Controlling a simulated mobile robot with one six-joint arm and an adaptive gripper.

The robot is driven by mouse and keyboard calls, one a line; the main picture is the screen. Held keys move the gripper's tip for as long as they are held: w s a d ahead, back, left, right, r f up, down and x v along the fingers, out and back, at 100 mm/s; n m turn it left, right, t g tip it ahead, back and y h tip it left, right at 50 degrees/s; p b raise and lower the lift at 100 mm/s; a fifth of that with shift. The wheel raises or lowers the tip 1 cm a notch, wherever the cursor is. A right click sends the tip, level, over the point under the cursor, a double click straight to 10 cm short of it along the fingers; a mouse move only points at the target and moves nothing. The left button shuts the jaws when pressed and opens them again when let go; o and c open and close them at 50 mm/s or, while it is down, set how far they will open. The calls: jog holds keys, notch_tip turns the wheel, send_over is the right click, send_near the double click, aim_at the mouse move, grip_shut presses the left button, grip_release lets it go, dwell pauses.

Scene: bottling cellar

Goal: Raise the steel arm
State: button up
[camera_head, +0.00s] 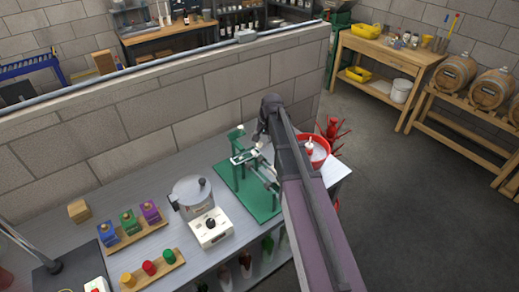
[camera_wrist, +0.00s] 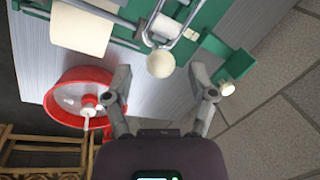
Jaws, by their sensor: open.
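A green bench device (camera_head: 262,205) stands on the grey worktop beside the block wall. It also shows at the top of the wrist view (camera_wrist: 205,12). Its steel arm (camera_wrist: 182,30) is a bent bright rod there, with a cream ball knob (camera_wrist: 160,64) at its near end. My gripper (camera_wrist: 161,82) is open, with one finger on each side of the knob and clear space between. I cannot tell whether the knob lies at fingertip depth. In the head view my own arm hides part of the device, and the knob cannot be made out.
A red round tub (camera_wrist: 48,105) stands close on the left in the wrist view; it is right of the device in the head view (camera_head: 321,163). A cream roll (camera_wrist: 82,28) is beside the rod. A steel pot machine (camera_head: 210,228) stands left of the device. The block wall (camera_head: 200,105) runs behind.

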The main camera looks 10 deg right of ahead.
jog(key=shift+b+x, duration=0.85)
jog(key=shift+x, duration=0.3)
grip_shut()
